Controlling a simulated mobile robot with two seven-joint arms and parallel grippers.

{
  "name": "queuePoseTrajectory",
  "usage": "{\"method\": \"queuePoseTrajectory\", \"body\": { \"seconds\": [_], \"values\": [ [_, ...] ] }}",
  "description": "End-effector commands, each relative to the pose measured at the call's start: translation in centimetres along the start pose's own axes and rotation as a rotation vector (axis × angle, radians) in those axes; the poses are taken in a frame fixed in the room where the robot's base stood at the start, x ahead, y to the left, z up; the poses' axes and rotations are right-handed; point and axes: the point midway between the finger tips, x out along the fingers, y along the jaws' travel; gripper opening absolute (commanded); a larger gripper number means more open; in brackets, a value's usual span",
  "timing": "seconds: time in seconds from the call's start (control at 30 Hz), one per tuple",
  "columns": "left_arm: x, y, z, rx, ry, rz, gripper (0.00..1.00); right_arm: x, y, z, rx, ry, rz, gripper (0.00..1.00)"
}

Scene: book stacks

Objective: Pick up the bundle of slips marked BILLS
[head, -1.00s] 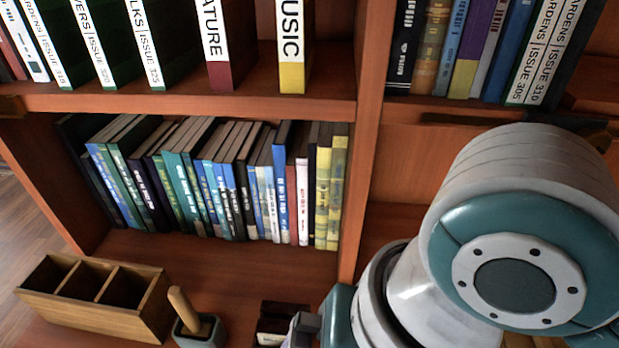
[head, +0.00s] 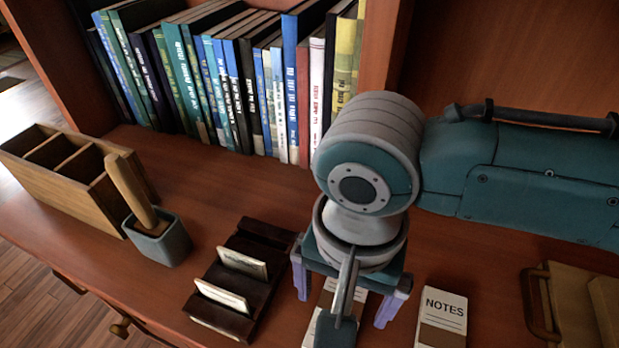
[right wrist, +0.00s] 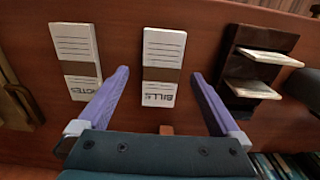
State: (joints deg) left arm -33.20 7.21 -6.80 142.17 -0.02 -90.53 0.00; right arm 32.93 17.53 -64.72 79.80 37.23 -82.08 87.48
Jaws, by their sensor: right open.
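The BILLS bundle (right wrist: 161,50) is a stack of pale lined slips with a brown band, lying on the wooden surface. Its label shows in the right wrist view; in the head view the bundle (head: 312,328) is partly hidden by my arm. My right gripper (right wrist: 160,75) is open and empty, with its two purple fingers on either side of the lower part of the bundle in that view. In the head view the gripper (head: 343,303) is above the bundle. I cannot tell the exact height gap. My left gripper is not in view.
A NOTES bundle (head: 441,318) lies right of the gripper. A dark rack (head: 228,272) with pale cards stands to the left, beyond it a grey cup (head: 163,241) with a wooden handle and a wooden sorter (head: 62,190). Books (head: 215,85) line the shelf behind. A brown folder (head: 580,300) lies far right.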

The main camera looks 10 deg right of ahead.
Motion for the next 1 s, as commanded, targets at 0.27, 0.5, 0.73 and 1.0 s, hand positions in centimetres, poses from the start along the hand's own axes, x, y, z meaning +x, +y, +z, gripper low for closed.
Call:
{"method": "queuePoseTrajectory", "body": {
  "seconds": [0.27,0.5,0.73,1.0],
  "values": [
    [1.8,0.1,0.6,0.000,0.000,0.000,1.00,4.0,-0.3,-0.4,-0.001,0.000,0.001,1.00],
    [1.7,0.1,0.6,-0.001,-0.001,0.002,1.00,4.1,-0.4,-0.4,-0.001,0.000,-0.001,1.00],
    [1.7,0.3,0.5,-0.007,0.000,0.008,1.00,4.1,-0.3,-0.4,-0.001,0.000,-0.001,0.76],
    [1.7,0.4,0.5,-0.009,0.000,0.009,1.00,4.1,-0.3,-0.4,-0.001,0.000,0.000,0.46]
  ]
}}
